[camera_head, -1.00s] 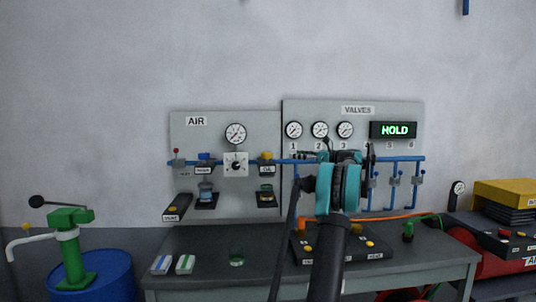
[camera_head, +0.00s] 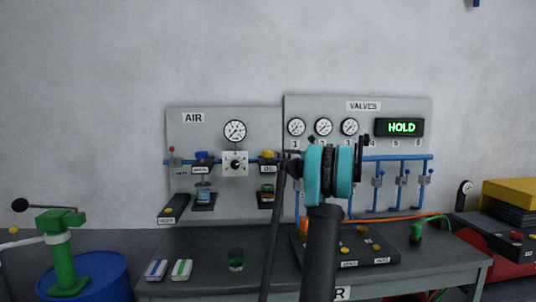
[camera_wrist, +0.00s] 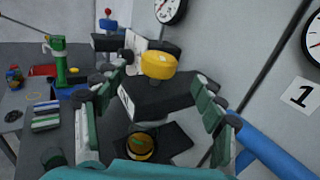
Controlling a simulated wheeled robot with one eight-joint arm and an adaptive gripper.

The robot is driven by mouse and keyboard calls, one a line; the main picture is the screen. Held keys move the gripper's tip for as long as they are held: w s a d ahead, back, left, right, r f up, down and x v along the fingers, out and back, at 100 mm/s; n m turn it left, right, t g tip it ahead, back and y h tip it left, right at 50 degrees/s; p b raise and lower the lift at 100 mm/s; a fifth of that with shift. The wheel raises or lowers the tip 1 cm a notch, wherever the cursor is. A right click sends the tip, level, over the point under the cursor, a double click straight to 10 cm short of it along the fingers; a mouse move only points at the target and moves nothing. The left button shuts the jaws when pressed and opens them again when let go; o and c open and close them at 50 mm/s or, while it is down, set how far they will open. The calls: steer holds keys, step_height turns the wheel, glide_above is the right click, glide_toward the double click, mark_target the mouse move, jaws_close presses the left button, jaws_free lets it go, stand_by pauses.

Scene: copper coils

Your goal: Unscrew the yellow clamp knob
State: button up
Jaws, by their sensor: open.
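The yellow clamp knob (camera_wrist: 158,65) is a round cap on top of a dark labelled block (camera_wrist: 150,97). It also shows in the head view (camera_head: 267,154) at the right end of the AIR panel (camera_head: 193,118). My gripper (camera_wrist: 166,75) is open, with its green-padded fingers on the left and right of the block and knob. Nothing is gripped, and I cannot tell whether a fingertip touches the knob. In the head view, my teal wrist and arm hide most of the gripper. A yellow-and-green cup (camera_wrist: 141,147) sits below the block.
A blue pipe (camera_wrist: 270,150) runs close to the right finger. Gauges and a white dial plate (camera_head: 235,163) are on the panels. A dark button box (camera_head: 350,253) and two small blocks (camera_head: 181,269) lie on the bench. A green pump (camera_head: 62,250) stands at left.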

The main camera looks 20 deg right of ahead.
mark_target(268, 152)
steer(key=x, duration=0.7)
steer(key=shift+w+a, duration=0.25)
steer(key=c, duration=1.2)
